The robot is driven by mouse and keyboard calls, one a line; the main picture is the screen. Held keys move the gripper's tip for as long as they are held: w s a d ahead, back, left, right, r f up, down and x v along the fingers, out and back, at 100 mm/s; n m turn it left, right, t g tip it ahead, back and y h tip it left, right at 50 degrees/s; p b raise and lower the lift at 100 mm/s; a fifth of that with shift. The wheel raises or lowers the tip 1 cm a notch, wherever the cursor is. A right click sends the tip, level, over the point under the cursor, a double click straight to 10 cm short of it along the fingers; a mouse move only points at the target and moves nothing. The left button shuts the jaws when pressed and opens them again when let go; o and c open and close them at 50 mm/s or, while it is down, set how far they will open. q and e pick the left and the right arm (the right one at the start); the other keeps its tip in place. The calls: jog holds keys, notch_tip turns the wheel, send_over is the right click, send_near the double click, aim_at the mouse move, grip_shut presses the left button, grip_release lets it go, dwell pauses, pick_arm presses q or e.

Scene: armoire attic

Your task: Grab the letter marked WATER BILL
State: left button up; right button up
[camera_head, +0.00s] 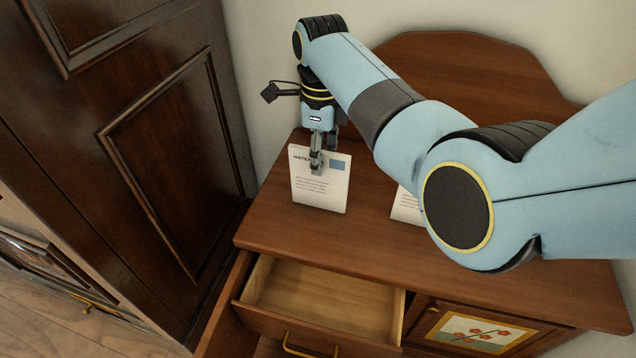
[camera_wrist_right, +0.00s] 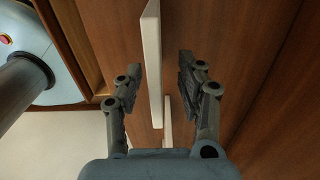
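A white letter (camera_head: 318,193) with a heading that begins "WATER" stands upright on the wooden dresser top in the head view. The rest of its heading is hidden behind my right gripper (camera_head: 317,163). In the right wrist view the letter (camera_wrist_right: 152,60) appears edge-on as a pale strip. It lies between the two fingers of my right gripper (camera_wrist_right: 160,68), nearer the left finger. The fingers are apart, with a clear gap on the right side of the letter. My left gripper is not in view.
A second white letter (camera_head: 406,206) stands on the dresser top (camera_head: 275,215), mostly hidden behind my right arm. An open, empty-looking drawer (camera_head: 330,298) juts out at the front. A dark armoire (camera_head: 160,130) is on the left; a painted door (camera_head: 478,333) is at lower right.

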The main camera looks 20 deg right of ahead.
aim_at(321, 206)
jog(key=f+b, duration=0.1)
jog(key=f, duration=0.2)
jog(key=f+b, duration=0.1)
jog(key=f, duration=0.1)
jog(key=shift+s+f+b, duration=0.3)
jog(key=shift+b, duration=0.05)
jog(key=shift+f, duration=0.15)
jog(key=c, duration=0.7)
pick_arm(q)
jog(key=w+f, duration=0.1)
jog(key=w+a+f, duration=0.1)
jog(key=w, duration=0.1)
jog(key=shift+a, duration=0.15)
pick_arm(e)
grip_shut()
